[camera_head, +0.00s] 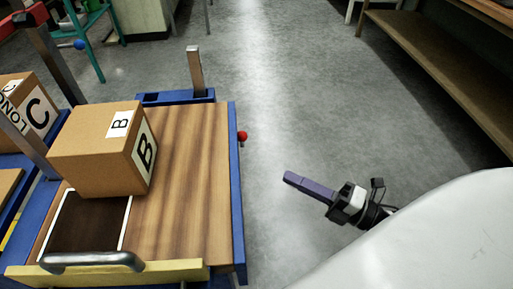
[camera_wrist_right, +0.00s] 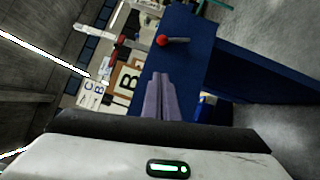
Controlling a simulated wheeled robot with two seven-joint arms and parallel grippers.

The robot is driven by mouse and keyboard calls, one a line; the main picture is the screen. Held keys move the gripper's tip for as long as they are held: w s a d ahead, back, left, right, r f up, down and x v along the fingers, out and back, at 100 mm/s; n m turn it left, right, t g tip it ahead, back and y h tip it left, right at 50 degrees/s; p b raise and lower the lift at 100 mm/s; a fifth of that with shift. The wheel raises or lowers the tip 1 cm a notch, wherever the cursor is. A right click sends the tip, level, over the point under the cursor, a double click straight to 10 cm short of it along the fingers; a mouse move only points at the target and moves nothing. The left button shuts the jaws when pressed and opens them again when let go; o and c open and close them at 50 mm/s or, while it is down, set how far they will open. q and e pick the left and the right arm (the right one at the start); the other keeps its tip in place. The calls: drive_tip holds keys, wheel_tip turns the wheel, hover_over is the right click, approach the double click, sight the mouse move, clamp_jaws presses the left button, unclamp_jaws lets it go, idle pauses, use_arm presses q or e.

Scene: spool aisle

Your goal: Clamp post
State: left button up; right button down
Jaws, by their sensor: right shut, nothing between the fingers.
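A grey metal post (camera_head: 195,72) stands in a blue bracket (camera_head: 176,97) at the far edge of a wood-topped cart (camera_head: 205,150). A red knob (camera_head: 242,136) sticks out from the cart's blue right side. In the right wrist view the red knob (camera_wrist_right: 162,41) sits on the end of a short dark rod against the blue side panel (camera_wrist_right: 195,65). My right gripper (camera_head: 290,178) has purple fingers, shut and empty, to the right of the cart and apart from the knob. Its fingers also show in the right wrist view (camera_wrist_right: 160,78). My left gripper is not in view.
A cardboard box marked B (camera_head: 95,155) sits on the cart, beside a dark inset panel (camera_head: 85,228). A box marked C (camera_head: 30,110) is at the left. Shelving (camera_head: 430,60) stands at the right; the grey floor between is clear.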

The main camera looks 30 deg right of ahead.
approach(242, 140)
drive_tip(key=a, duration=0.4)
use_arm(q)
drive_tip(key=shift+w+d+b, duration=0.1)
drive_tip(key=shift+b, duration=0.3)
use_arm(e)
drive_tip(key=shift+w+d, duration=0.1)
drive_tip(key=shift+w, duration=1.1)
drive_tip(key=shift+w+d, duration=0.15)
drive_tip(key=shift+w, duration=1.05)
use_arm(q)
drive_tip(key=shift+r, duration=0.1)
use_arm(e)
drive_tip(key=shift+r, duration=0.1)
